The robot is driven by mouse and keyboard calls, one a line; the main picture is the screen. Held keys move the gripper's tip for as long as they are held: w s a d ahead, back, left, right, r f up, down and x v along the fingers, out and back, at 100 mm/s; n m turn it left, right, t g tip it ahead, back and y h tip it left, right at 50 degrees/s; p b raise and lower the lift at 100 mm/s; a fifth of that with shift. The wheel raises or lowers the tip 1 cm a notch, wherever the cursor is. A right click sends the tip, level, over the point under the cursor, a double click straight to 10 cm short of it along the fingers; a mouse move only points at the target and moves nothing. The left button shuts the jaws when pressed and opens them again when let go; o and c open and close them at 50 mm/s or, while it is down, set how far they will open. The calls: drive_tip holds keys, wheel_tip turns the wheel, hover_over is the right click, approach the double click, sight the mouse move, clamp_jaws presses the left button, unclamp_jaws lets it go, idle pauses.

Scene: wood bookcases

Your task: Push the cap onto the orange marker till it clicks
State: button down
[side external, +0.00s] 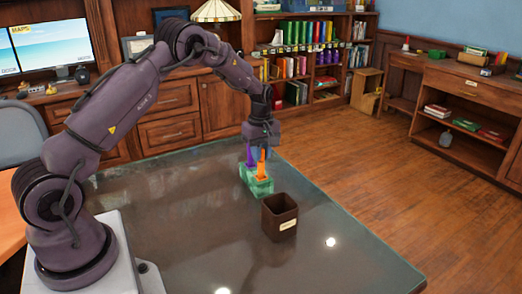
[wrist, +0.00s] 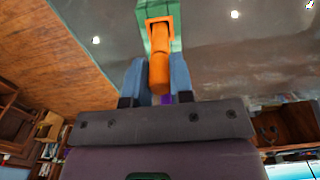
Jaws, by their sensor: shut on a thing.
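The orange marker (side external: 262,163) stands upright in a green holder (side external: 257,186) on the dark table. In the wrist view the orange marker (wrist: 159,68) runs from the green holder (wrist: 176,40) to between the two blue-grey fingers. My gripper (wrist: 158,80) is shut on this orange piece, one finger on each side. In the side view my gripper (side external: 258,150) points down, just above the holder. I cannot tell where cap and marker body meet. A small purple patch (wrist: 167,99) shows behind the orange piece, mostly hidden.
A dark brown open box (side external: 279,217) with a pale label stands on the table (side external: 205,225), to the right of and nearer than the holder. Bookcases (side external: 300,60) stand beyond the table.

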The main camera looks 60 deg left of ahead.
drive_tip(key=shift+f, duration=0.3)
drive_tip(key=shift+c, duration=2.2)
unclamp_jaws()
drive_tip(key=shift+r, duration=0.15)
drive_tip(key=shift+r, duration=3.4)
